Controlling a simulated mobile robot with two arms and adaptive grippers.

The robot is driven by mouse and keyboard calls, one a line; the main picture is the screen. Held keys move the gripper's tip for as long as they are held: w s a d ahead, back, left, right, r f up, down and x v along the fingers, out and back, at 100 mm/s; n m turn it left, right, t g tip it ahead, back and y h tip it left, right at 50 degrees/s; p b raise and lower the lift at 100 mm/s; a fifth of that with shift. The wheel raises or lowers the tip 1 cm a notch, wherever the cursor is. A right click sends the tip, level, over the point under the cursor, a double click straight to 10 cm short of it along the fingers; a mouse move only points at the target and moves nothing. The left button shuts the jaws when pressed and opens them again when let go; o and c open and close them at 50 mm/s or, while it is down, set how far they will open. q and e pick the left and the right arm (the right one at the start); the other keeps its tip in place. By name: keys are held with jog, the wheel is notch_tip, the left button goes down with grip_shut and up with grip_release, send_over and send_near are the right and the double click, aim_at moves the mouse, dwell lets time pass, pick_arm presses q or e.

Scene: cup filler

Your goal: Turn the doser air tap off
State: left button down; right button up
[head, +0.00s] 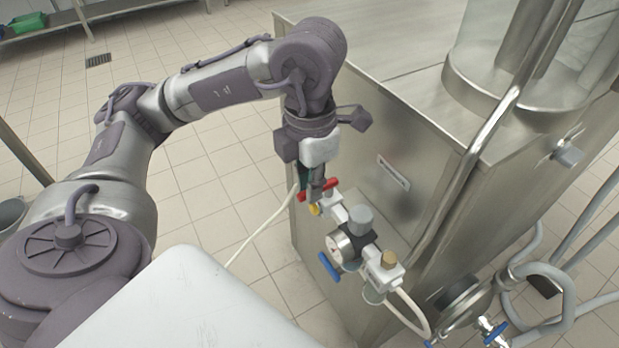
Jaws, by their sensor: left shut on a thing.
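The air tap has a red handle (331,183) and sits at the upper end of the white air unit (335,210) on the side of the steel machine. The handle slants slightly, and its two ends show on either side of my fingers. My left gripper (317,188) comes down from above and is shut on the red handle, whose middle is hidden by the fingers. A yellow fitting (314,209) shows just below it. My right gripper is out of view.
A pressure gauge (338,246), a grey knob (359,219) and a blue handle (329,267) sit close by on the air unit. A white hose (262,230) runs to the lower left. The steel cabinet (410,150) stands right behind.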

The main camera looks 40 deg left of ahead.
pick_arm(q)
jog(key=c, duration=1.1)
grip_release()
jog(key=shift+c, duration=0.2)
jog(key=shift+r, duration=0.15)
notch_tip(320, 180, up, 12)
